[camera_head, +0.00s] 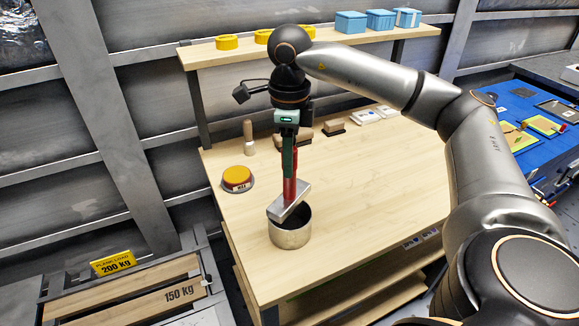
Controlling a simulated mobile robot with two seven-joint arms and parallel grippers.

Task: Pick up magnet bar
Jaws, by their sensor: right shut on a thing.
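The magnet bar (289,202) seems to be the silver block with a red upper part, hanging below my right gripper. My right gripper (290,162) points down and is shut on its red part. The silver block is tilted and overlaps the rim of an open metal cylinder (290,237) standing on the wooden bench. I cannot tell whether the block touches the rim. My left gripper is not in view.
On the wooden bench (375,200), a yellow-topped round button (237,178) stands left of the cylinder. A shelf (215,57) with yellow and blue items runs above. The bench's right part is clear.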

